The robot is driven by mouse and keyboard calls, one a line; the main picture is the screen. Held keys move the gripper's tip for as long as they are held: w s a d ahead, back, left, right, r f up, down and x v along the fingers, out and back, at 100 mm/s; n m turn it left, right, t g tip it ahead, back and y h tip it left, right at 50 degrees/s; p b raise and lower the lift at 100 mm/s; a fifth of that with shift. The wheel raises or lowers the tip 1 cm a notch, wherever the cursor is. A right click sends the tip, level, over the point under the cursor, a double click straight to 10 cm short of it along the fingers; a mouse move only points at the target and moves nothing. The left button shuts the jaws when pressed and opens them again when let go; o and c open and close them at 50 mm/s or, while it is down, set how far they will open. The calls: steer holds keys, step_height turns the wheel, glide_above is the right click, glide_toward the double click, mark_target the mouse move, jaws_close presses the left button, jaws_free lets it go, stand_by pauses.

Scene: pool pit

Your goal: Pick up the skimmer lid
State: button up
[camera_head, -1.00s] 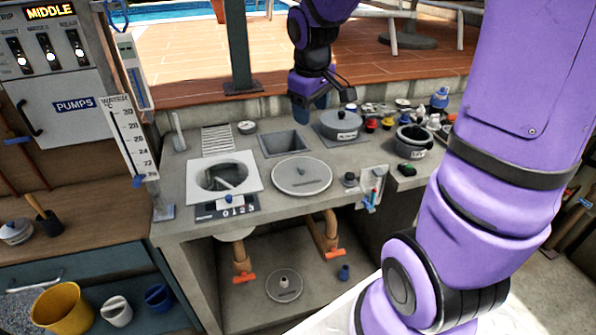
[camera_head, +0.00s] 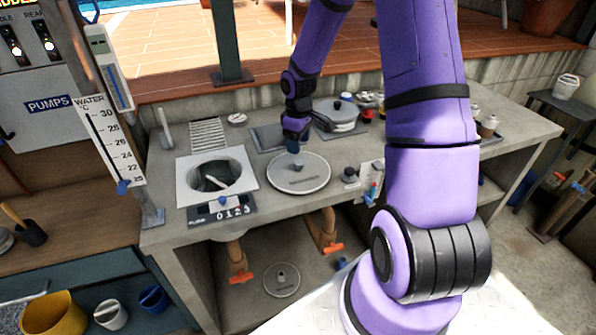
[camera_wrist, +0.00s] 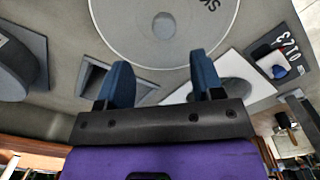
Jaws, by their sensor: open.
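The skimmer lid (camera_head: 299,182) is a round, pale grey disc with a small knob in its middle and dark lettering near its front edge. It lies flat on the counter. My gripper (camera_head: 294,146) is above the lid's far edge, behind the knob. In the wrist view the lid (camera_wrist: 125,30) is at the top, its knob ahead of the fingers and part of its lettering cut off. My gripper (camera_wrist: 161,68) is open there, two blue fingers apart with nothing between them.
A lidded grey pot (camera_head: 337,118) stands behind right. A dark knob (camera_head: 350,175) sits right of the lid. A smaller disc (camera_head: 281,290) lies on the shelf below.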

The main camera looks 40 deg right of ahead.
mark_target(298, 162)
step_height(298, 162, down, 3)
steer(key=shift+s+a+f, duration=0.1)
steer(key=shift+s+f, duration=0.1)
steer(key=shift+f, duration=1.15)
steer(key=shift+s+a+f, duration=0.1)
steer(key=shift+s+f, duration=0.05)
steer(key=shift+f, duration=1.2)
steer(key=c, duration=1.1)
steer(key=shift+r, duration=0.15)
